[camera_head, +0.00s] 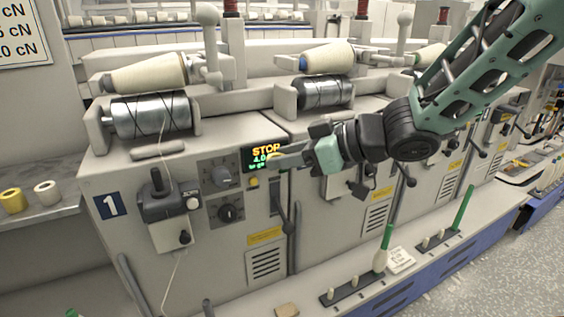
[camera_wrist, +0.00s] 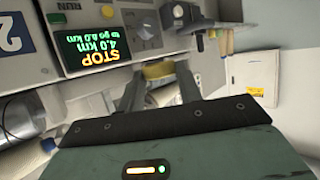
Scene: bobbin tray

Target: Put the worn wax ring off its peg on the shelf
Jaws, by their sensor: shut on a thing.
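My gripper (camera_head: 276,161) is in front of the first machine, just right of and below its STOP display. In the wrist view my gripper (camera_wrist: 158,82) is shut on a yellow ring (camera_wrist: 157,70), which I take to be the worn wax ring. The grey shelf (camera_head: 52,213) is at the far left, well away from my gripper.
A yellow roll (camera_head: 13,200) and a white roll (camera_head: 47,192) stand on the shelf, with bare surface in front. The control box (camera_head: 165,208) and levers stick out of the machine front between shelf and gripper.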

